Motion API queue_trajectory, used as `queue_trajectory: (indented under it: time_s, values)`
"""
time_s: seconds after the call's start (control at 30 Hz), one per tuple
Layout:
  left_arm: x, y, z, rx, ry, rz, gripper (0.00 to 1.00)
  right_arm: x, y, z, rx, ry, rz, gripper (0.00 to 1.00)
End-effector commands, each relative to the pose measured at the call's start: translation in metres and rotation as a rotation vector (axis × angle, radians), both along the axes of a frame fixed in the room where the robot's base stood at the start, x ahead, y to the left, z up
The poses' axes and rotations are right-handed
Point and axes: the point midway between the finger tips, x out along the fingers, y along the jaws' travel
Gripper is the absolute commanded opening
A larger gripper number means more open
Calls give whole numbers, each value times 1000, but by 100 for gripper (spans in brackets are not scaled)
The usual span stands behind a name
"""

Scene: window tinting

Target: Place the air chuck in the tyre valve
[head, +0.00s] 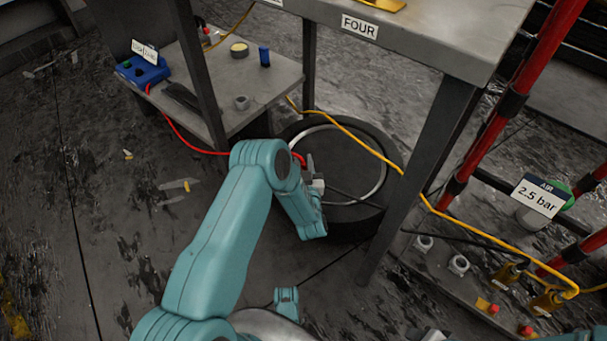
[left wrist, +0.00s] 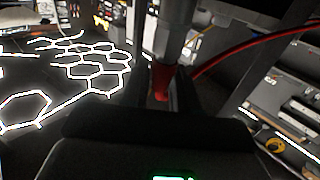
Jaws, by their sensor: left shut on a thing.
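A black tyre (head: 365,217) with a silver ring lies flat on the floor under the bench marked FOUR. My left gripper (head: 315,184) is over the left part of the tyre in the head view. It is shut on the air chuck, whose red part (left wrist: 161,82) and grey barrel (left wrist: 172,38) show between the dark fingers (left wrist: 165,100) in the left wrist view. A red hose (head: 190,143) runs from the gripper to a blue unit (head: 143,72). I cannot make out the tyre valve, nor whether the chuck touches it. My right gripper is not in view.
A low grey shelf (head: 262,82) with small items stands behind left. A dark bench leg (head: 420,180) is right of the tyre. A yellow hose (head: 350,135) crosses above the tyre. Red posts and a "2.5 bar" sign (head: 539,197) stand at right. Floor at left is mostly free.

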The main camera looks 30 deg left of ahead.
Motion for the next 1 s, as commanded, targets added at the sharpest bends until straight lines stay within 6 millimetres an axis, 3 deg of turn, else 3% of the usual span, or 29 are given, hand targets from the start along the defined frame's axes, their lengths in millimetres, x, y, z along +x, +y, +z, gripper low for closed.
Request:
queue_trajectory:
  time_s: [0.1, 0.2, 0.57, 0.6, 0.67, 1.0]
  values:
    - [-1, -1, -26, 0, 1, 0, 0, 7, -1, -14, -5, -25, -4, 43]
    - [0, -1, -37, -1, 1, 0, 0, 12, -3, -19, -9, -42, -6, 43]
    - [0, -1, -38, -1, 1, 0, 0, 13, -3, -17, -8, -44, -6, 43]
    - [0, -1, -38, -1, 1, 0, 38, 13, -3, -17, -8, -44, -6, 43]
    - [0, -1, -38, -1, 1, 0, 54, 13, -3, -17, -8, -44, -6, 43]
    - [0, -1, -35, -1, 1, -1, 54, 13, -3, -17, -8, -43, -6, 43]
